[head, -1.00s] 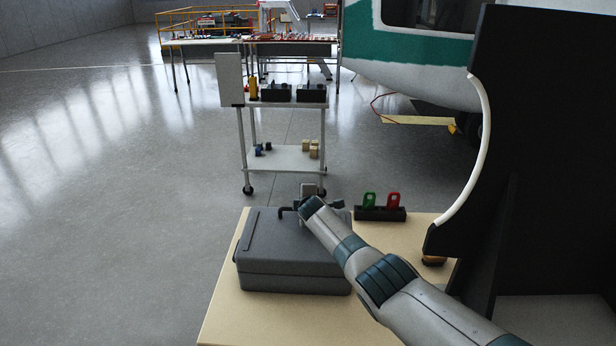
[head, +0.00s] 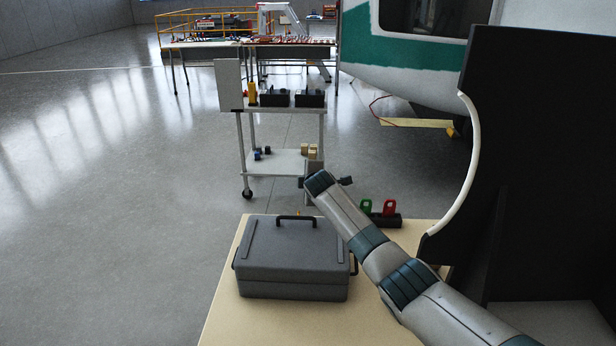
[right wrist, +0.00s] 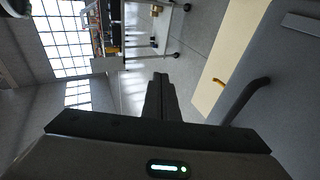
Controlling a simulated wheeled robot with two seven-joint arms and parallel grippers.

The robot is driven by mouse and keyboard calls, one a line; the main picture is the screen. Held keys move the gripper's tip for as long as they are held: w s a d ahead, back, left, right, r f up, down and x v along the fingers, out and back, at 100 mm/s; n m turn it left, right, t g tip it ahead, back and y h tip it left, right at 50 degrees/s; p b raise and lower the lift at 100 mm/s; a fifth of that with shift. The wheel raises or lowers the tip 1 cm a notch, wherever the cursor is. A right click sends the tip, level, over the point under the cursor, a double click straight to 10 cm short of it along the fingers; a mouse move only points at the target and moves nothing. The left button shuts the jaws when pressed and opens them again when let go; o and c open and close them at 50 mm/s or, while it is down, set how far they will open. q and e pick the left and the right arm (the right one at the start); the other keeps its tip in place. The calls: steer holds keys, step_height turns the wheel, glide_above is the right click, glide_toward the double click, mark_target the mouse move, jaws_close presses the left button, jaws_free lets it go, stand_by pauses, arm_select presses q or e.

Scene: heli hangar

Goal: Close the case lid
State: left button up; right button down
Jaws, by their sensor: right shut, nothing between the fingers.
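The grey case (head: 292,268) stands on the tan table with its lid (head: 290,240) down flat on the body; no gap shows along the front seam. A dark handle (head: 296,218) stands up at the lid's far edge. In the right wrist view the grey case surface (right wrist: 285,75) fills the right side, with a dark handle (right wrist: 245,98) sticking out. My right gripper is above and beyond the case's far right corner, clear of the lid; its fingers (right wrist: 160,82) are together and empty. My left gripper is out of view.
A black holder with green and red tags (head: 378,217) sits on the tan table (head: 235,325), right of the case. A tall black panel (head: 540,150) stands at the right. A white cart (head: 285,158) is beyond the table. Open floor lies left.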

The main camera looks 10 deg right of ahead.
steer(key=shift+r, duration=0.75)
steer(key=shift+s+d, duration=0.1)
